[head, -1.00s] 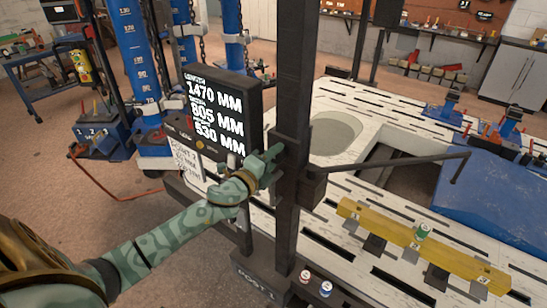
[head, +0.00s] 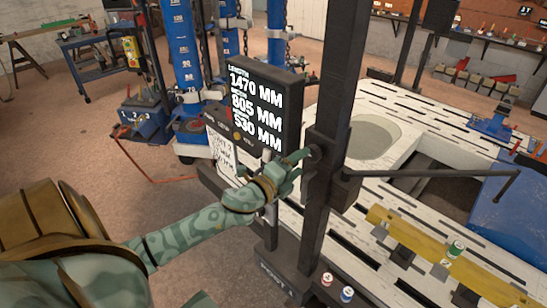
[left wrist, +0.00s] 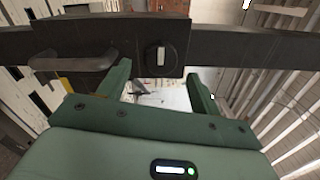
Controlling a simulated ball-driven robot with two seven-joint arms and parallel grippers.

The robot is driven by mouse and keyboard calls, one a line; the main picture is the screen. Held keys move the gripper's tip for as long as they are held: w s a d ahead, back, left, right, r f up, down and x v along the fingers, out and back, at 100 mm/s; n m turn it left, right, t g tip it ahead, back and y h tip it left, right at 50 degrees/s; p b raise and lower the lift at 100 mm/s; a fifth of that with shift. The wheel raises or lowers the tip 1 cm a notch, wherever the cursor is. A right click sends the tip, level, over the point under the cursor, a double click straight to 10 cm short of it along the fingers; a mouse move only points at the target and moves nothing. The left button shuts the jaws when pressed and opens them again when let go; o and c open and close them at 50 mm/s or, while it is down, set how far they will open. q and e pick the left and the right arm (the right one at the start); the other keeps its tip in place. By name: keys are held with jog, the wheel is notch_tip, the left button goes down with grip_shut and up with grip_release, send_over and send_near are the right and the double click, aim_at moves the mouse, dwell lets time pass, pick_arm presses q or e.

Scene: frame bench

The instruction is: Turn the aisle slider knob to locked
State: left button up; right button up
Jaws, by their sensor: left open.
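The dark slider block (head: 325,143) sits around the black upright post (head: 345,75). Its round dark knob (head: 315,153) faces left toward my left gripper (head: 297,167). The left wrist view shows the knob (left wrist: 160,58) with a pale bar across its face, standing upright in that picture and crosswise to the post. My left gripper (left wrist: 160,82) is open, its green fingers on either side of the knob's line and just short of it. I see no gap or contact clearly in the head view. No lock marking is readable. My right gripper is not in view.
A black display panel (head: 259,100) with white figures stands close left of my gripper. A thin dark arm (head: 430,173) extends right from the slider.

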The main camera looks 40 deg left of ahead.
pick_arm(q)
jog(key=s+b, duration=0.1)
jog(key=s, duration=1)
jog(key=shift+a, duration=0.4)
jog(key=shift+s, duration=0.1)
